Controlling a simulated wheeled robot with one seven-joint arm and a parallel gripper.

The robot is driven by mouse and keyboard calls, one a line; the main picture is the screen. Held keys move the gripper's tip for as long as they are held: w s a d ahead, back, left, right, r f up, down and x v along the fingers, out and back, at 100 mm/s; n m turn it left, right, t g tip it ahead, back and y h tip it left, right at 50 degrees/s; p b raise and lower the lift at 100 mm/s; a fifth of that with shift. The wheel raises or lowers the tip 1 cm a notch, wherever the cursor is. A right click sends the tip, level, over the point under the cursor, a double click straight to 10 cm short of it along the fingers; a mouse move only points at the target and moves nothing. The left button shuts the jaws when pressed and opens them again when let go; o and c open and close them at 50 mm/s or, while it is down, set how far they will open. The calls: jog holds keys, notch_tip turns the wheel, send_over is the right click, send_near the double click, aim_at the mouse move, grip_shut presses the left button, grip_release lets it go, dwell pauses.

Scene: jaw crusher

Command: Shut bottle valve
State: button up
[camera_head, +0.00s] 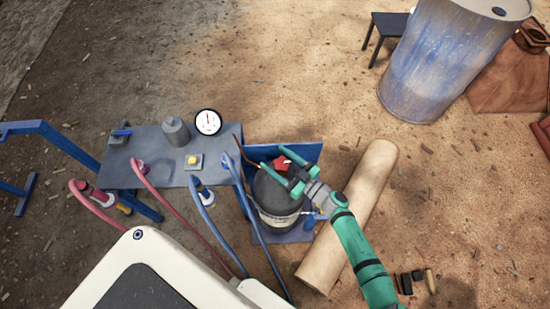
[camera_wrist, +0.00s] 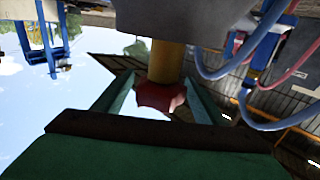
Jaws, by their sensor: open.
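The bottle (camera_head: 270,192) is a dark upright cylinder with a pale band, standing right of the grey table. Its red valve knob (camera_head: 282,163) is at the top. My gripper (camera_head: 273,158) is open, with its two green fingers on either side of the knob. In the wrist view the red knob (camera_wrist: 160,98) sits between the fingers of my gripper (camera_wrist: 158,80), below a yellow stem (camera_wrist: 166,62). Whether a finger touches the knob I cannot tell. The bottle's upper part is partly hidden by my gripper.
A blue panel (camera_head: 302,153) stands behind the bottle. The grey table (camera_head: 150,150) carries a gauge (camera_head: 208,121) and a yellow button (camera_head: 193,160). Blue hoses (camera_head: 262,235) and red hoses (camera_head: 180,215) hang in front. A tan roll (camera_head: 350,212) lies right of the bottle.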

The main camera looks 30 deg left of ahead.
jog(key=shift+a, duration=0.3)
jog(key=c, duration=1.1)
jog(key=shift+o, duration=0.3)
